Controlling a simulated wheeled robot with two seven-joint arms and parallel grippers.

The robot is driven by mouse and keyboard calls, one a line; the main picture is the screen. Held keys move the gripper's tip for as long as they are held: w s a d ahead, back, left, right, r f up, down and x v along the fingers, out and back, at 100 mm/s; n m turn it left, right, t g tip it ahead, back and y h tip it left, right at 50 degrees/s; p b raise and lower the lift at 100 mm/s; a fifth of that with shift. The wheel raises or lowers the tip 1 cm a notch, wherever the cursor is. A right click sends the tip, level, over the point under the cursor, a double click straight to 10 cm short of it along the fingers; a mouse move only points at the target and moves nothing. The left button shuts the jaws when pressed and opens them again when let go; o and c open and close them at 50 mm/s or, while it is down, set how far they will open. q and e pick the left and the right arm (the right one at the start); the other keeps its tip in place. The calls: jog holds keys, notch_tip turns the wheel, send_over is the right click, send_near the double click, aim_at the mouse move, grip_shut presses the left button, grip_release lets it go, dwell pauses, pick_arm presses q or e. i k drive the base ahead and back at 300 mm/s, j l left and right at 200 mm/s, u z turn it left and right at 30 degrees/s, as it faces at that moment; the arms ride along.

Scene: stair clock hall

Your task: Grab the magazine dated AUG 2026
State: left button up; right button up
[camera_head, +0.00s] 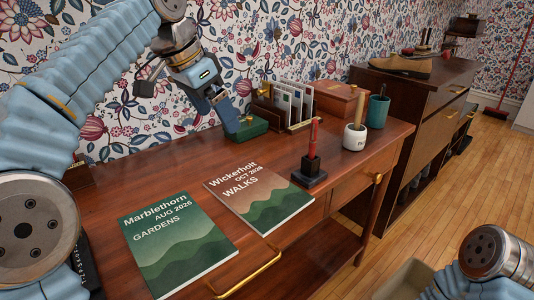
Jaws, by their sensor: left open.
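The magazine dated AUG 2026 (178,247), green with the title Marblethorn and the word GARDENS, lies flat on the wooden desk near its front edge. A second magazine (258,198), titled Wickerholt, OCT 2026, WALKS, lies to its right with a brownish-pink and green cover. My left gripper (222,108) is open and empty above the back of the desk, behind and well apart from both magazines. Its fingers are partly hidden by their angle. My right arm shows at the lower right; its gripper is out of view.
Behind the magazines stand a green object with a brass knob (247,129), a letter rack (285,108) and a wooden box (340,103). A dark stand with a red item (311,165), a white pot (355,137) and a teal cup (378,111) stand right. A brass handle (247,277) juts from the front.

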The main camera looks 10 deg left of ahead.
aim_at(172, 243)
jog(key=k+l, duration=0.3)
jog(key=k, duration=0.15)
jog(key=k+l, duration=0.3)
jog(key=k, duration=0.15)
